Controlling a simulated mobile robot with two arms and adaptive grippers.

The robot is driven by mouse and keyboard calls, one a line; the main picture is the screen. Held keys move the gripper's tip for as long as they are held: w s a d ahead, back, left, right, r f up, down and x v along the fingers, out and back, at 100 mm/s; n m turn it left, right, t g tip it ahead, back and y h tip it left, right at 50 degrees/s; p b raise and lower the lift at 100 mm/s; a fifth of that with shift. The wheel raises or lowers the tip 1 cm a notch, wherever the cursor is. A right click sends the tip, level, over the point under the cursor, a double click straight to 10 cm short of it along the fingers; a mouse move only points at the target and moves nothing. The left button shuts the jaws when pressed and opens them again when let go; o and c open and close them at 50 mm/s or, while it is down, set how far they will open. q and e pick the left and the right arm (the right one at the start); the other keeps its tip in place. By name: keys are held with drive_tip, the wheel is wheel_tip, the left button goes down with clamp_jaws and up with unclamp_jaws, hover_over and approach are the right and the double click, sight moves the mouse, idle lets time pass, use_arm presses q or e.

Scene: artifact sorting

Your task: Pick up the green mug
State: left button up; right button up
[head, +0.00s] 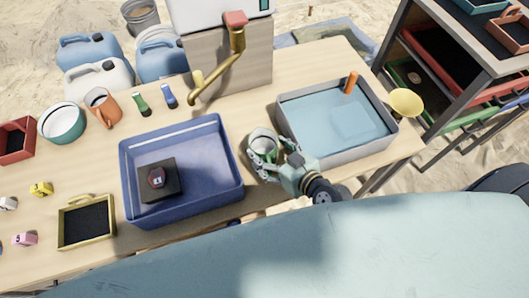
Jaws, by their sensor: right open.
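A pale mug with green showing at it (263,138) stands on the table between the blue tray and the grey basin. My right gripper (266,153) is open at the mug's near side, with its fingers close around it. The fingers hide part of the mug, and I cannot tell whether they touch it. My left gripper is not in view.
The blue tray (222,135) with a dark block inside is left of the mug. The grey water basin (378,150) is close on the right. A brass tap (218,77) overhangs behind. An orange mug (105,112) and a teal-white bowl (62,122) stand at the back left.

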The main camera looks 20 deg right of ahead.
drive_tip(key=shift+x, duration=1.1)
drive_tip(key=shift+w, duration=0.15)
drive_tip(key=c, duration=0.9)
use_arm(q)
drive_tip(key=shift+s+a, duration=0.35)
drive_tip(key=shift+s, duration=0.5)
use_arm(e)
drive_tip(key=shift+c, duration=0.2)
